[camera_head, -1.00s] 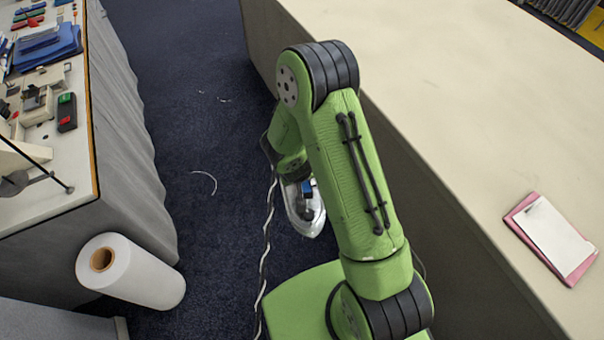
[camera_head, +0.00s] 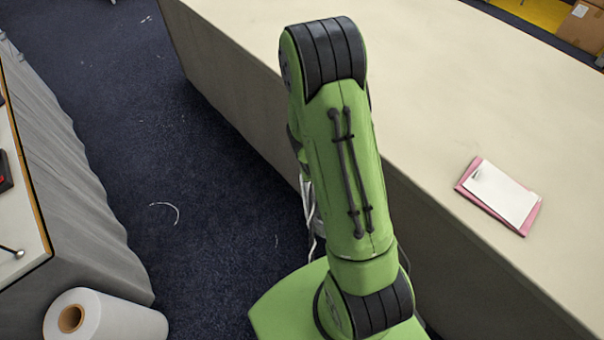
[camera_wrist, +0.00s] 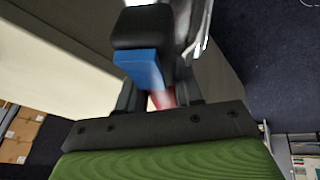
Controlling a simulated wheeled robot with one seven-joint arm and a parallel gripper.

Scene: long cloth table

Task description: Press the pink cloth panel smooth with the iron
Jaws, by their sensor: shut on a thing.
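A flat pink piece (camera_head: 531,219) lies on the long pale table at the right of the head view, with a white sheet (camera_head: 503,192) covering most of it. I cannot tell whether the pink piece is the cloth panel. My gripper (camera_wrist: 156,95) is shut on the iron (camera_wrist: 197,28), seen partly in the wrist view with a dark handle, a blue part and a shiny metal side. In the head view my arm hides the gripper and most of the iron; a pale cord hangs beside the arm. The iron is apart from the pink piece.
The long table (camera_head: 430,90) is bare around the pink piece, and its side edge runs close to my arm. A second table (camera_head: 22,215) with a draped grey side stands at left. A white roll (camera_head: 105,318) is on the floor near it. The dark aisle between is mostly clear.

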